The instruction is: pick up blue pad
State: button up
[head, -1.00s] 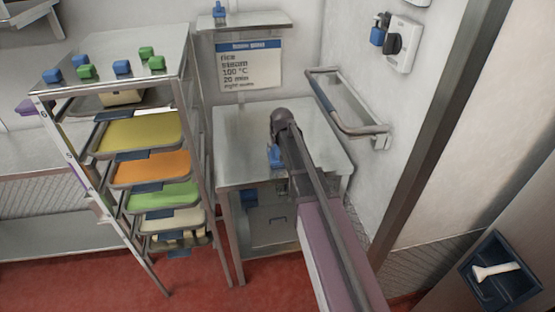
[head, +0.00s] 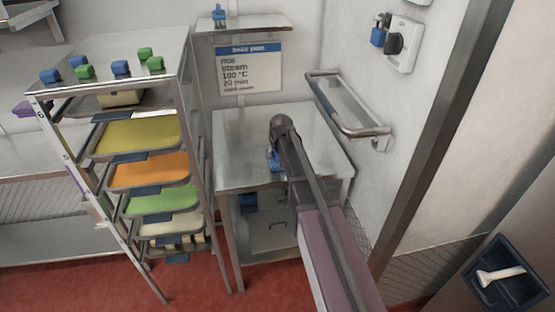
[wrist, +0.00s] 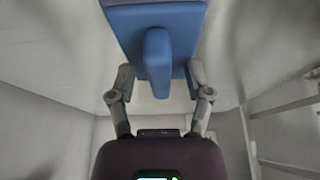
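A blue pad (head: 274,160) with a raised handle is on the metal table, partly hidden behind my arm in the head view. In the wrist view the blue pad (wrist: 190,22) fills the top middle, its upright handle facing the camera. My gripper (wrist: 159,80) is open, one finger on each side of the handle, with gaps on both sides. In the head view my fingers are mostly hidden by my wrist.
The metal table (head: 235,150) stands against the wall, with a grab rail (head: 350,128) to its right. A rack (head: 130,45) at left holds coloured trays, with blue and green blocks on top. A dark bin (head: 507,292) with a white-handled item is at lower right.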

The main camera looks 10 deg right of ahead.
grip_shut()
jog(key=shift+r, duration=0.15)
notch_tip(320, 180, up, 3)
jog(key=p, duration=0.3)
jog(key=s+d+r+p, duration=0.1)
jog(key=s+d+p, duration=0.1)
jog(key=s, duration=1.4)
jog(key=shift+r, duration=0.35)
jog(key=shift+d, duration=0.1)
dwell(0.3)
